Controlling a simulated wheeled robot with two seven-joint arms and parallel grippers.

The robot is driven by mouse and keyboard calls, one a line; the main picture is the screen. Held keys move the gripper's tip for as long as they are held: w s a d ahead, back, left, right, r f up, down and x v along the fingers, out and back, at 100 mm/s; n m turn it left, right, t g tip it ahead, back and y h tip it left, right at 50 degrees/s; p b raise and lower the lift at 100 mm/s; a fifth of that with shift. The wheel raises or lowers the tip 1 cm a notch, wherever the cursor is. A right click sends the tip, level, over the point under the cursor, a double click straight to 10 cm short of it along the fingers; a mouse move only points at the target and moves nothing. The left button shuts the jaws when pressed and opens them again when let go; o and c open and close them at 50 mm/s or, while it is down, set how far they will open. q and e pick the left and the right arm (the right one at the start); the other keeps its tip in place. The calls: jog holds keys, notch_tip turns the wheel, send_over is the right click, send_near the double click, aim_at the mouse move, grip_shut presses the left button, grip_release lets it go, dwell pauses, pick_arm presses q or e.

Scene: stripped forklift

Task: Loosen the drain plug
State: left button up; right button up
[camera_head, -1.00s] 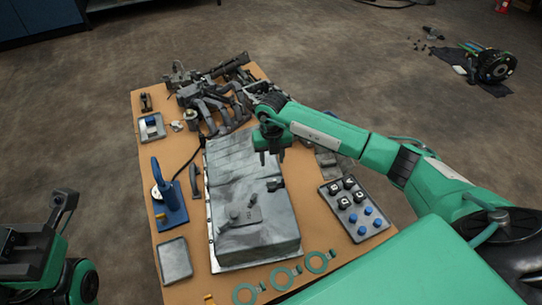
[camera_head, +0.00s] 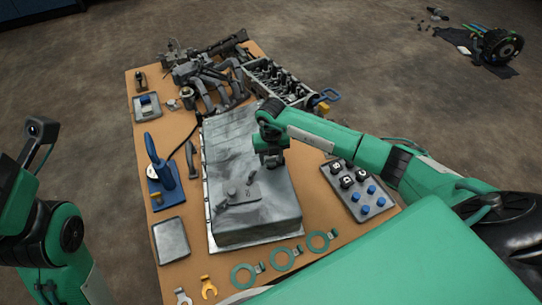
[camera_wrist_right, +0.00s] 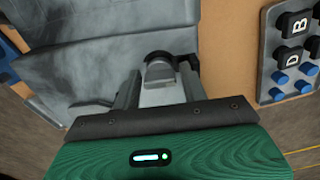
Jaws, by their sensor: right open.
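The grey oil pan (camera_head: 255,222) lies upside down on the brown workbench. The drain plug (camera_wrist_right: 159,70), a dark round head with a lighter part, sits on the pan in the right wrist view. My right gripper (camera_head: 271,164) is low over the pan and hides the plug in the head view. In the wrist view its fingers (camera_wrist_right: 158,85) are open, one on each side of the plug; I cannot tell whether they touch it. My left arm (camera_head: 50,225) is at the left edge, off the bench; its fingers do not show clearly.
A tray with black and blue caps (camera_head: 358,188) stands right of the pan. A blue stand (camera_head: 166,183) is at left. Metal engine parts (camera_head: 280,85) fill the far end.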

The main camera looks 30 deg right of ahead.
jog(key=shift+c, duration=0.2)
jog(key=c, duration=0.7)
jog(key=n, duration=0.4)
jog(key=shift+n, duration=0.4)
jog(key=shift+r+n, duration=0.1)
jog(key=shift+n, duration=0.7)
jog(key=n+b, duration=0.1)
jog(key=n, duration=0.5)
jog(key=shift+n, duration=0.3)
